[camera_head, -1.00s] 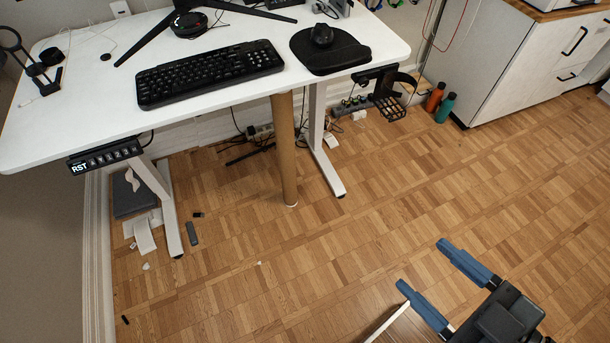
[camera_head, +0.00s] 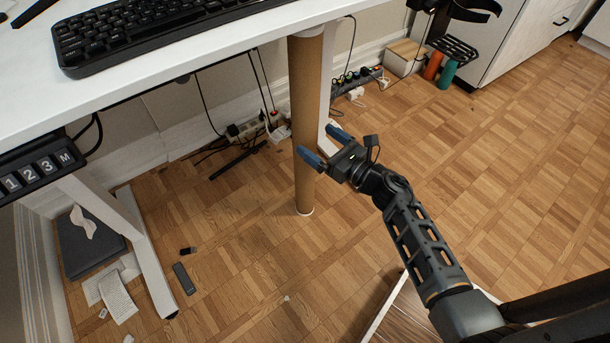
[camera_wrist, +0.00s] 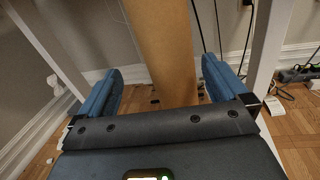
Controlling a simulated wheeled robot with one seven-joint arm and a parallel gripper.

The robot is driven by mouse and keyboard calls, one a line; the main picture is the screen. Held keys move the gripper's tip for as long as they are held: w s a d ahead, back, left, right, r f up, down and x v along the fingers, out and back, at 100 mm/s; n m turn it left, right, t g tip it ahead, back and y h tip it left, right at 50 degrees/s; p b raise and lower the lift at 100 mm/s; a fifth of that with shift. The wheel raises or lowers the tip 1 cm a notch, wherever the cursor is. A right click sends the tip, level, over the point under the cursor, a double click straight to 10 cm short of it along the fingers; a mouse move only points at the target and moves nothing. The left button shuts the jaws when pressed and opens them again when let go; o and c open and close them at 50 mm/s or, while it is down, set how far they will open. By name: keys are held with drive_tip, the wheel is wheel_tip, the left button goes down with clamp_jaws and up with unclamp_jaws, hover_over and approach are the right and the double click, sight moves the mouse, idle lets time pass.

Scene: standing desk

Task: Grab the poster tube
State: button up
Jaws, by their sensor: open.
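The poster tube (camera_head: 305,110) is a brown cardboard cylinder with a white end. It stands upright on the floor, against the desk's front edge, beside the desk leg. My gripper (camera_head: 326,147) is open at the tube's lower half, with blue fingers. In the wrist view the tube (camera_wrist: 163,45) rises between the two fingers of my gripper (camera_wrist: 160,90), with a gap on each side. I cannot tell from these views how deep the tube sits between the fingers, or whether either finger touches it.
The white desk (camera_head: 200,62) overhangs at upper left, with a keyboard (camera_head: 130,30) on it. A white desk leg stands close behind the tube. Power strips (camera_head: 250,128) and cables lie near the wall. Papers (camera_head: 115,290) lie at lower left. The floor to the right is open.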

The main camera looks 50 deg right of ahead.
drive_tip(key=shift+w+d+f+n, duration=0.3)
drive_tip(key=shift+w+d+f, duration=0.05)
drive_tip(key=shift+d+f, duration=0.1)
drive_tip(key=shift+w+d, duration=0.1)
drive_tip(key=shift+w, duration=0.25)
drive_tip(key=w, duration=0.2)
drive_tip(key=w+b, duration=0.1)
drive_tip(key=w, duration=0.1)
drive_tip(key=w+b, duration=0.1)
drive_tip(key=w, duration=0.2)
drive_tip(key=shift+d+f, duration=0.15)
drive_tip(key=shift+d, duration=0.2)
drive_tip(key=shift+c, duration=0.4)
clamp_jaws()
